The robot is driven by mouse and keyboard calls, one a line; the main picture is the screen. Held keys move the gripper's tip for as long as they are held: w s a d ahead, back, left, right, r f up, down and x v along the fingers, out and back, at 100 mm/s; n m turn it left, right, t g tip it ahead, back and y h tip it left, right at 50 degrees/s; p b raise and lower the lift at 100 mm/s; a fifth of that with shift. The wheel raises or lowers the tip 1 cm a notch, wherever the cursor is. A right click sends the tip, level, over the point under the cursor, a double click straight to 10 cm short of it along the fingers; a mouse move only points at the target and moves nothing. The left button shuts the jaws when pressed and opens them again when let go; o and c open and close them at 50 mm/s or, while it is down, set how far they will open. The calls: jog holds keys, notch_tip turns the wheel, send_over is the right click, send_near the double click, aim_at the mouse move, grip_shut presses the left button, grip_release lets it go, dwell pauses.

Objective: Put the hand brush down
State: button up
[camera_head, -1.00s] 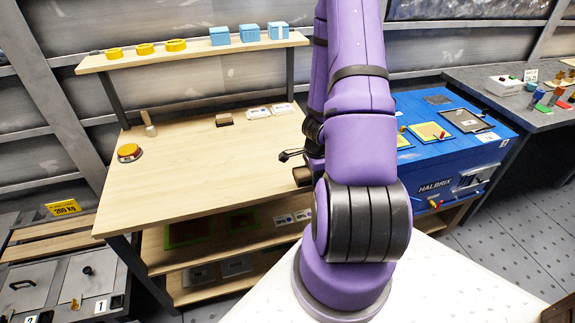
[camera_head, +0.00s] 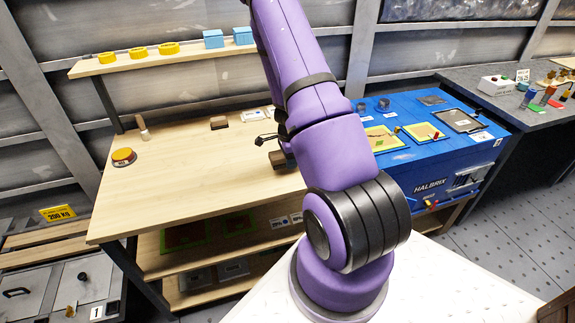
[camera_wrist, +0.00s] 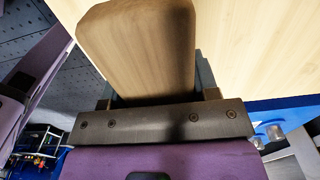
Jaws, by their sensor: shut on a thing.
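My gripper (camera_wrist: 158,98) is shut on a smooth, pale wooden body with rounded corners, which I take to be the hand brush (camera_wrist: 140,45). Its bristles are hidden. In the head view the brush (camera_head: 279,159) shows as a small brown block at the right part of the wooden workbench (camera_head: 190,185). My arm hides most of the gripper there. In the wrist view the bench top lies behind the brush; I cannot tell whether they touch.
A yellow-topped button (camera_head: 123,157), a small wooden-handled tool (camera_head: 143,127) and a brown block (camera_head: 219,122) stand on the bench. Its middle is clear. A shelf (camera_head: 150,60) runs above the back. A blue HALBRIX cabinet (camera_head: 430,165) adjoins on the right.

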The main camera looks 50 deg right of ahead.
jog(key=shift+w, duration=0.25)
jog(key=shift+w+d+f, duration=0.1)
jog(key=shift+w+f, duration=0.1)
jog(key=shift+f, duration=1.55)
jog(key=shift+f, duration=0.1)
jog(key=o, duration=1.2)
